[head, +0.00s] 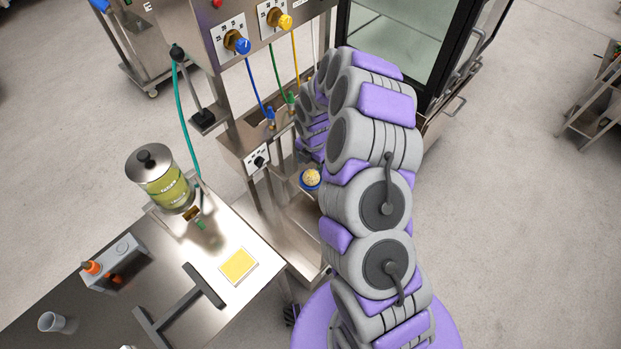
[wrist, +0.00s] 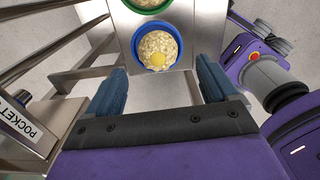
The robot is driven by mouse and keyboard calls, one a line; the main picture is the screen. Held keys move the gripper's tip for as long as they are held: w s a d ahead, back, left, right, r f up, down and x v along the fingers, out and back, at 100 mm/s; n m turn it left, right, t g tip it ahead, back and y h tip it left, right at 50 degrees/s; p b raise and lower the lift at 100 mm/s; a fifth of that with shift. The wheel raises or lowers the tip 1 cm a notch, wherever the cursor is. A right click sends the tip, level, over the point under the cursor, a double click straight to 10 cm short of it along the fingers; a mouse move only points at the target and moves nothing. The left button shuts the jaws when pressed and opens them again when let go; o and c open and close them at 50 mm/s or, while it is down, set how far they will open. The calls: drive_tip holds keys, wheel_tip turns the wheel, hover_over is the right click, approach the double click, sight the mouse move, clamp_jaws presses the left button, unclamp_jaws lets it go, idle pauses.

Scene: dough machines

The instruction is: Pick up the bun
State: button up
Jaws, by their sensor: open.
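A pale round bun with a yellow spot (wrist: 157,51) sits in a blue-rimmed round holder (wrist: 138,63) in the wrist view. The bun also shows small in the head view (head: 311,177), just left of my arm. My gripper (wrist: 160,80) is open, with its two blue fingers apart. The bun lies ahead of the gap between the fingertips, and nothing is between the fingers. In the head view the gripper is hidden behind my arm and the machine.
A second holder with a green rim (wrist: 122,16) sits just beyond the blue one. The machine's metal frame (head: 238,130) stands close to my arm. A steel table (head: 215,290) with a glass jar (head: 163,182) is at the left. Open floor (head: 520,240) lies at the right.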

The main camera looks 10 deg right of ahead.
sight(311, 173)
drive_tip(key=shift+w+a+f+b, duration=0.1)
drive_tip(key=shift+f+b, duration=0.35)
drive_tip(key=shift+f, duration=1.1)
drive_tip(key=shift+w+a+f+b, duration=0.1)
drive_tip(key=shift+f+b, duration=0.35)
drive_tip(key=shift+f, duration=1.05)
drive_tip(key=shift+c, duration=0.3)
drive_tip(key=shift+s, duration=0.1)
drive_tip(key=c, duration=1.1)
drive_tip(key=shift+r, duration=0.15)
